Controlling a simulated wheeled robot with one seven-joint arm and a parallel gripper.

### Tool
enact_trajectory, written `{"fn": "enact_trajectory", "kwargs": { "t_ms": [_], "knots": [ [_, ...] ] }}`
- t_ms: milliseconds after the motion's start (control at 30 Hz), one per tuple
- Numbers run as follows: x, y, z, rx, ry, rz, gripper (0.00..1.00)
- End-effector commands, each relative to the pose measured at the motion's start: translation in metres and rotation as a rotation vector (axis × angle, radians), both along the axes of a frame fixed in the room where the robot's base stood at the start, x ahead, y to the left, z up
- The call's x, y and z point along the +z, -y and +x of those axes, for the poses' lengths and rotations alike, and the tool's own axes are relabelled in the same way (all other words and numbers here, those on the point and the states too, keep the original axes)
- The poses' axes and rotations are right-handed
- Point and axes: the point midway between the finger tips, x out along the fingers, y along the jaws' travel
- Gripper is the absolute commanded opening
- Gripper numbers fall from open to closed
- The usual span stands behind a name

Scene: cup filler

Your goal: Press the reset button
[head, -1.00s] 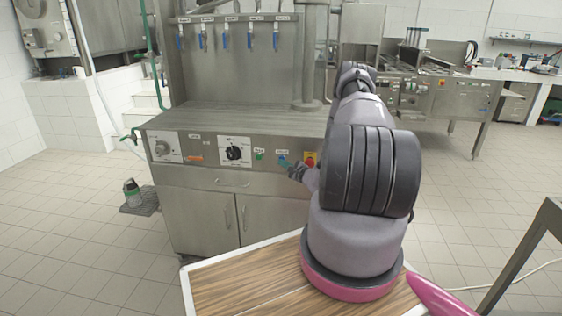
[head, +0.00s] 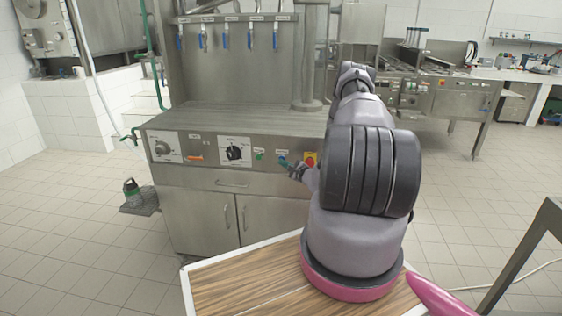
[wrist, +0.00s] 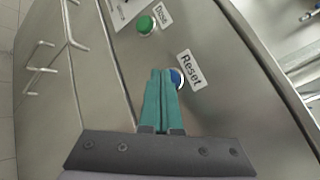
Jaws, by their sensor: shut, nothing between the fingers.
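The reset button (wrist: 177,77) is a blue round button on the steel front panel, beside a white label reading "Reset" (wrist: 190,70) in the wrist view. My gripper (wrist: 161,72) has its two teal fingers shut together, with nothing between them. The fingertips lie over the left part of the blue button and hide some of it. I cannot tell whether they touch it. In the head view my gripper (head: 286,163) is at the panel's right part, by the blue button, which is mostly covered.
A green button (wrist: 146,25) sits beside the blue one. A black dial (head: 235,153) is farther left and a red-and-yellow switch (head: 310,159) is to the right. The steel worktop (head: 230,118) above the panel is clear. Cabinet handles (head: 232,183) stick out below.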

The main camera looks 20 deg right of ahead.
Motion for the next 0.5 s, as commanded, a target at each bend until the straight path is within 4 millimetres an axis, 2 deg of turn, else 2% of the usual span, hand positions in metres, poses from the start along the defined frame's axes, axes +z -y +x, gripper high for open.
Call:
{"fn": "enact_trajectory", "kwargs": {
  "t_ms": [233,500],
  "knots": [
    [0.0001,-0.0058,-0.0094,-0.001,-0.001,0.001,0.0],
    [0.0002,-0.0065,-0.0104,-0.001,0.001,0.0,0.0]
  ]
}}
